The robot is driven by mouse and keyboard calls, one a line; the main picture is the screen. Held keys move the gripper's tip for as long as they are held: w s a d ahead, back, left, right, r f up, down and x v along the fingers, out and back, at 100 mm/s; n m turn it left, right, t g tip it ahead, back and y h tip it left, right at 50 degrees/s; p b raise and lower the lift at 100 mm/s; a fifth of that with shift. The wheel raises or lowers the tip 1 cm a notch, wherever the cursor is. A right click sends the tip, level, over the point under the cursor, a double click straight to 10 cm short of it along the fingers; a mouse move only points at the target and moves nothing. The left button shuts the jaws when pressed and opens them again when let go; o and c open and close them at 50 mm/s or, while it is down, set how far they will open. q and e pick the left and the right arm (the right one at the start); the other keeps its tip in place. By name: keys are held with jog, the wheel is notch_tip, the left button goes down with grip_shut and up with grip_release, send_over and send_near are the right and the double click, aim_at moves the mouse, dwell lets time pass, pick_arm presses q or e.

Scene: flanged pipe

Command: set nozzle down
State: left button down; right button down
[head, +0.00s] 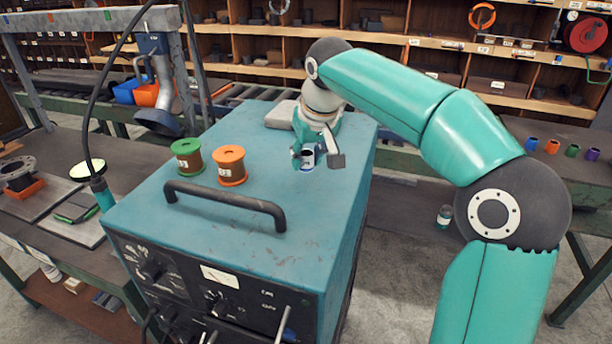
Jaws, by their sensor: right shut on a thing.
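My right gripper (318,160) is over the far right part of the teal welding machine's top (265,185). It is shut on a small pale cylinder with a dark opening and a bluish lower edge, which looks like the nozzle (307,160). The nozzle is at or just above the machine top; I cannot tell whether it touches. The fingers partly hide it. My left gripper is not in view.
A green spool (187,157) and an orange spool (230,166) stand on the machine top, left of my right gripper. A black handle (225,200) rises along the front. A grey block (281,114) lies at the back. The top's front right is clear.

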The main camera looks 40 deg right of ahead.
aim_at(309, 165)
jog(key=shift+f, duration=1.9)
jog(key=shift+f+b, duration=0.15)
jog(key=shift+b, duration=0.15)
jog(key=c, duration=0.8)
grip_release()
jog(key=shift+r, duration=0.2)
jog(key=p+v, duration=0.1)
jog(key=v, duration=1.1)
jog(key=shift+a, duration=0.1)
